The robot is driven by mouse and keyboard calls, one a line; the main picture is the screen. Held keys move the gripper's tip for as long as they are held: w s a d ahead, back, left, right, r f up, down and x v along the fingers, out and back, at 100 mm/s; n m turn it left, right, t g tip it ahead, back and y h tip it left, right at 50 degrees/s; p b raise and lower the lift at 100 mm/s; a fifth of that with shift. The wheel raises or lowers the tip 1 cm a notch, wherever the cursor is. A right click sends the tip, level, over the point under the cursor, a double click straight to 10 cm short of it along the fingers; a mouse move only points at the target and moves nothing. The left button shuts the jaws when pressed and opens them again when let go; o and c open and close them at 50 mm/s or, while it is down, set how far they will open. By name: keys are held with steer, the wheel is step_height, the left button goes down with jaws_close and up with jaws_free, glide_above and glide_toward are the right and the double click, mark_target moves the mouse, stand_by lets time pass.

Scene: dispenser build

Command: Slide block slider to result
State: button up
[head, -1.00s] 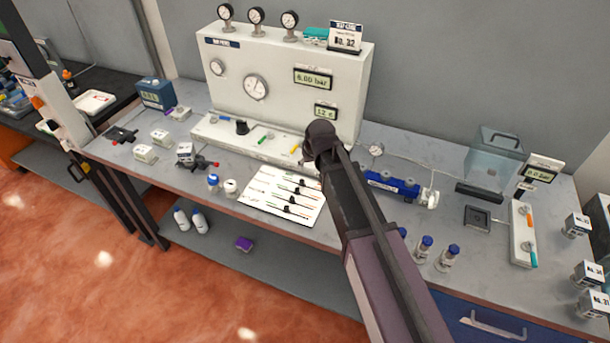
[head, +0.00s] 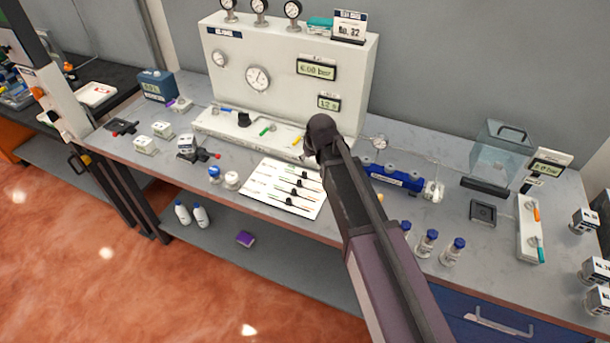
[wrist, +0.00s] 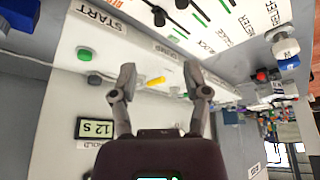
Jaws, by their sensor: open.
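A white panel (head: 262,190) with several dark slider knobs lies flat on the bench in the head view. It also shows at the top of the wrist view (wrist: 235,20), with black knobs, green and red lines and printed labels partly cut off. I cannot tell which knob is the block slider, nor read a "result" mark.
The white pressure apparatus (head: 285,75) stands behind the panel. A blue cylinder unit (head: 395,179) is right of my arm. Capped bottles (head: 427,243) stand at the front edge.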

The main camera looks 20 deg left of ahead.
mark_target(304, 173)
steer(key=shift+b+x, duration=4.8)
steer(key=shift+x, duration=0.7)
jaws_close()
